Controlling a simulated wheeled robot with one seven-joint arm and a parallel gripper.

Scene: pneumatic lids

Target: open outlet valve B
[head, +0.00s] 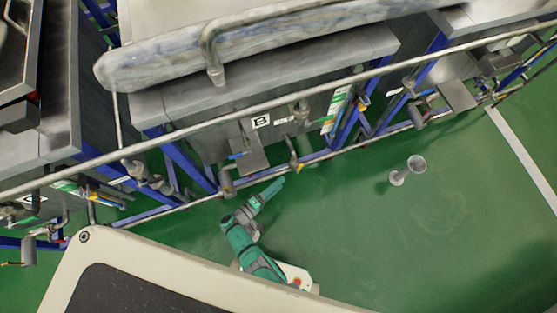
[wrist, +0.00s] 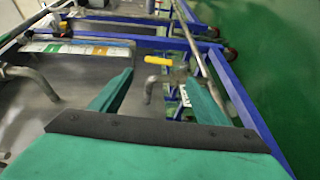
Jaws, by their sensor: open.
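The tank marked B (head: 261,121) stands at the middle of the head view. A small valve with a yellow lever (head: 294,162) hangs below its front edge, near the lower pipe; I take it as outlet valve B. My gripper (head: 280,182) is low in front of the tank, just below and left of that lever, apart from it. In the wrist view my gripper (wrist: 157,82) is open and empty, with a teal finger on each side. The yellow lever (wrist: 148,88) and the metal valve body show between and beyond the fingertips, with no contact visible.
A long pipe rail (head: 180,146) runs across the tank fronts, and blue frame legs (head: 185,163) stand beneath. A grey box (head: 248,157) hangs left of the valve. A funnel-like grey stand (head: 407,171) is on the green floor at right. The floor around it is clear.

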